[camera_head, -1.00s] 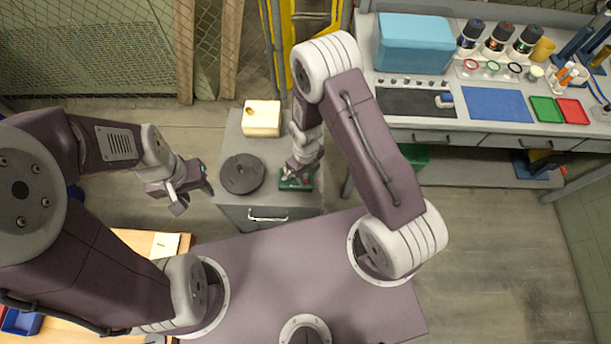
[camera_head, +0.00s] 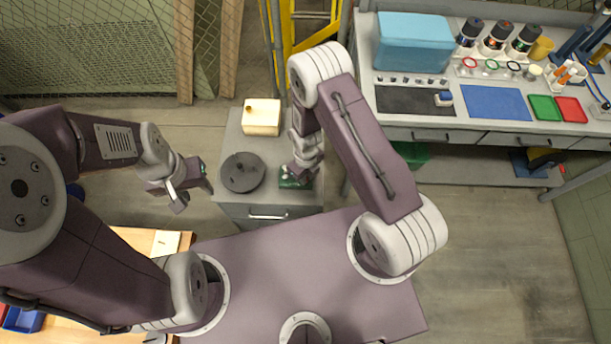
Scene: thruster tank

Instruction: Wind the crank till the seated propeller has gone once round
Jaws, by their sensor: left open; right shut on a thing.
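My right gripper (camera_head: 298,176) reaches down onto a small dark green unit (camera_head: 291,184) at the right side of the grey cabinet's top. It is shut on a small part there, apparently the crank; the gripper largely hides that part. A dark round disc (camera_head: 242,172) with a small raised piece lies to the left of the green unit. I cannot make out a propeller clearly at this size. My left gripper (camera_head: 184,200) is open and empty, in the air left of the cabinet.
The grey cabinet (camera_head: 232,130) also carries a cream block (camera_head: 262,117) at its back. A workbench (camera_head: 440,130) with a blue case (camera_head: 415,43), jars and mats stands at the right. A wooden table (camera_head: 140,240) is at lower left. Open floor lies around the cabinet's left side.

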